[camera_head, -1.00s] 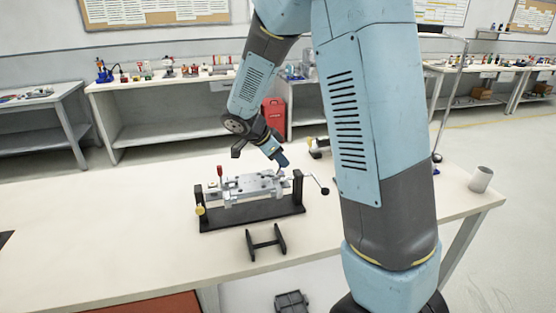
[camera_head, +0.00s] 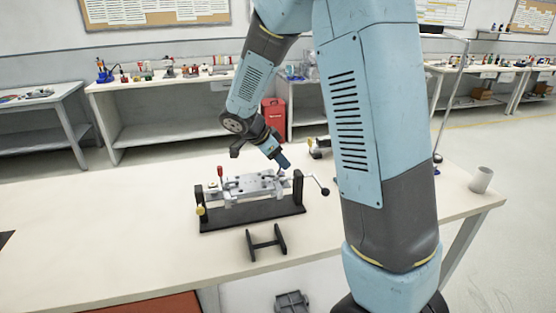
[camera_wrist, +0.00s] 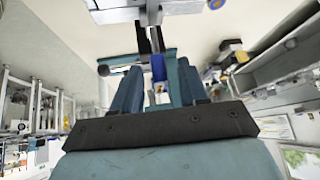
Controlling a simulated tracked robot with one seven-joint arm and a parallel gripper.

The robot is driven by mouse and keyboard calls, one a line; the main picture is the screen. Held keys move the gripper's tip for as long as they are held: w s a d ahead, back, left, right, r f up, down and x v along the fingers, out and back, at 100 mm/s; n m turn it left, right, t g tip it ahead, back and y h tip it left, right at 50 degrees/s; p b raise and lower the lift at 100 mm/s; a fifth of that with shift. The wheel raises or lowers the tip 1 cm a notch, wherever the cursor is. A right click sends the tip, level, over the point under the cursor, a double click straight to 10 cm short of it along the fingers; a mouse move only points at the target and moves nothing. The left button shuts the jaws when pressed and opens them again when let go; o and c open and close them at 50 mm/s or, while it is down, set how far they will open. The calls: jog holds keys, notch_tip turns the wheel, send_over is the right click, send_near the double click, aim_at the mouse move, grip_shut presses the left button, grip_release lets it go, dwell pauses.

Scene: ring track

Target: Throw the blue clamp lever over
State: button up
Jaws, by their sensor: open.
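The blue clamp lever (camera_wrist: 158,68) shows in the wrist view as a short blue bar between my two teal fingers. My gripper (camera_wrist: 160,80) is open around it; I cannot tell whether a finger touches it. In the head view my gripper (camera_head: 284,162) points down at the right rear end of the metal clamping fixture (camera_head: 248,187). The blue lever cannot be made out apart from my gripper there. The fixture sits in a black stand (camera_head: 252,218) and carries an upright red lever (camera_head: 220,172) on its left.
A yellow knob (camera_head: 200,210) is on the stand's left end and a crank handle (camera_head: 324,190) sticks out right. A small black bracket (camera_head: 265,242) lies in front. A grey cup (camera_head: 481,179) stands at the table's right edge. The left table is mostly clear.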

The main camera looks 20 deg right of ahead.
jog(key=v, duration=1.3)
jog(key=shift+r, duration=0.15)
